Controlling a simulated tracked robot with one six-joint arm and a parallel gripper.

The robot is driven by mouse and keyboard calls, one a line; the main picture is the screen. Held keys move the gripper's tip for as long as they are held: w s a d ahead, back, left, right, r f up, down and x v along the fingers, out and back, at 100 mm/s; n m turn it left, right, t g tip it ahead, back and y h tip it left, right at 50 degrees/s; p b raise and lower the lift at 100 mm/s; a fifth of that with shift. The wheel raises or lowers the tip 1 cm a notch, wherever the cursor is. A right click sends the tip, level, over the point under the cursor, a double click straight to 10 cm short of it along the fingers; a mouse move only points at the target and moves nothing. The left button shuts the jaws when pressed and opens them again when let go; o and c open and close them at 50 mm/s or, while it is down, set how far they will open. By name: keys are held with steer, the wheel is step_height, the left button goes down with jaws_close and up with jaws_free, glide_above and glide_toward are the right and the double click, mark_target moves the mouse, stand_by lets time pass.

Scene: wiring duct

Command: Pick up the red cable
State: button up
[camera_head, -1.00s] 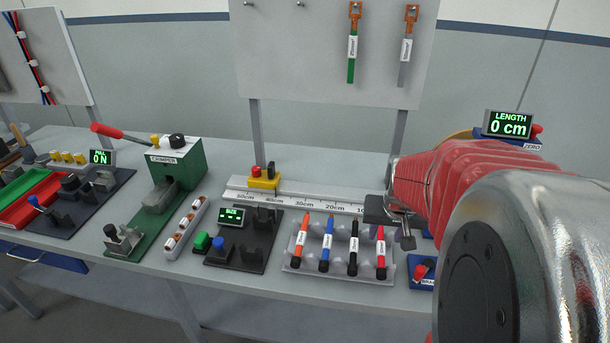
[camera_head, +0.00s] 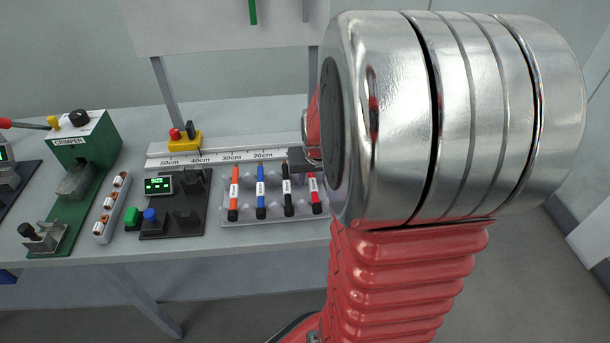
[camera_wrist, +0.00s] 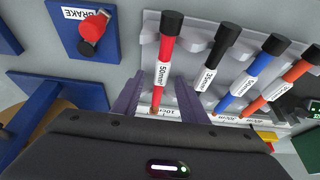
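The red cable (camera_head: 316,196) lies in the grey cable holder (camera_head: 238,219), at the right end of the row, partly behind my arm. In the wrist view the red cable (camera_wrist: 167,44) has a white 50mm² label and a black end cap. My gripper (camera_wrist: 160,88) is open. Its two fingers stand apart on either side of the red cable's copper-coloured end. Whether either finger touches the cable cannot be told. My arm hides most of the gripper in the head view.
Black (camera_wrist: 217,55), blue (camera_wrist: 252,78) and orange (camera_wrist: 292,80) cables lie in the same holder beside the red one. A blue brake block (camera_wrist: 84,42) with a red lever is close by. A ruler rail (camera_head: 230,155) runs behind the holder.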

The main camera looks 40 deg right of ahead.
steer(key=shift+w+d+f, duration=0.15)
steer(key=shift+f, duration=0.3)
steer(key=shift+c, duration=0.4)
jaws_close()
